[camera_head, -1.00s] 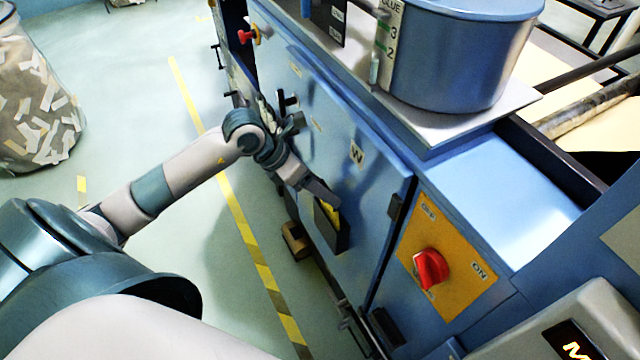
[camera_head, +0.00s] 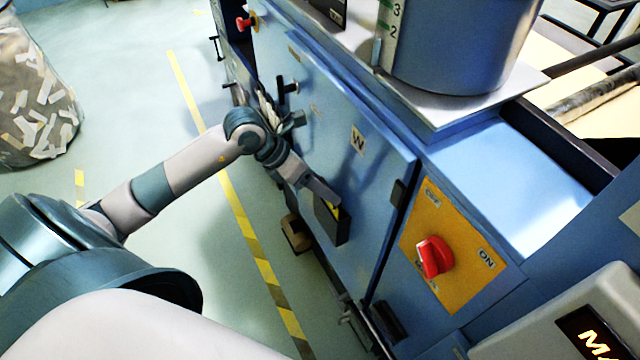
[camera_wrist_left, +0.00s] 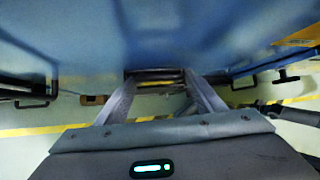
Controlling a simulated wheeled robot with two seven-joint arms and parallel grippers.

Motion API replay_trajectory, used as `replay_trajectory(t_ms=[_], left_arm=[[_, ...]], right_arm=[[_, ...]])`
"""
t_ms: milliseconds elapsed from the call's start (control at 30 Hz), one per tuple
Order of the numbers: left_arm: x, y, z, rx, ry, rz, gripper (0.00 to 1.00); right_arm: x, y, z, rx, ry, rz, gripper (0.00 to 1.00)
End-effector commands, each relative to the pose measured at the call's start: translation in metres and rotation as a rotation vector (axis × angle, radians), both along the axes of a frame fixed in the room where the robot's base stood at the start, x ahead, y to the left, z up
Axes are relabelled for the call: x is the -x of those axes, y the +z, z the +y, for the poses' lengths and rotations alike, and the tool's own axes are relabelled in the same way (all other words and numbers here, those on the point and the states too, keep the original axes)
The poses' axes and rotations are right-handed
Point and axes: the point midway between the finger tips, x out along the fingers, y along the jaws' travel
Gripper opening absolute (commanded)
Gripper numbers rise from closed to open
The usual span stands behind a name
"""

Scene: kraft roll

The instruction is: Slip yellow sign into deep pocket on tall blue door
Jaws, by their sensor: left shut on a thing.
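The tall blue door (camera_head: 345,165) fills the middle of the head view. A dark pocket (camera_head: 329,226) is fixed low on its face. My left gripper (camera_head: 331,200) is right at the pocket's mouth, its fingers shut on the yellow sign (camera_head: 335,210). Only a small yellow piece of the sign shows there; the rest is hidden by the pocket and fingers. In the left wrist view the two fingers (camera_wrist_left: 165,88) reach forward to the pocket's rim, with a thin yellow strip between them. How deep the sign sits cannot be told. My right gripper is not in view.
An orange panel with a red switch (camera_head: 433,257) is right of the door. A round blue glue pot (camera_head: 462,50) stands on top of the machine. A black handle (camera_head: 287,86) sticks out from the door near my arm.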

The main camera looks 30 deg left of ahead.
Motion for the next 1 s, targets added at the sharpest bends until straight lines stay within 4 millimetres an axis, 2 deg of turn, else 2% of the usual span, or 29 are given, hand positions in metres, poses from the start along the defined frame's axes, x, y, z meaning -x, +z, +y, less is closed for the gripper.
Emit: replay_trajectory(t_ms=[833,867,933,1000], left_arm=[[0.0,-0.0072,0.0,0.0,0.0,0.0,0.28],[-0.0001,-0.0073,0.0,0.0,0.0,0.0,0.65],[0.0,-0.0072,0.0,0.0,0.0,0.0,0.82],[0.0,-0.0072,0.0,0.0,0.0,0.0,0.84]], right_arm=[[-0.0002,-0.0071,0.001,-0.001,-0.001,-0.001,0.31],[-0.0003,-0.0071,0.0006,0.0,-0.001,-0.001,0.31],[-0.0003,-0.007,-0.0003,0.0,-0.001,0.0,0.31],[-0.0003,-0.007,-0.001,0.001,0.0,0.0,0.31]])
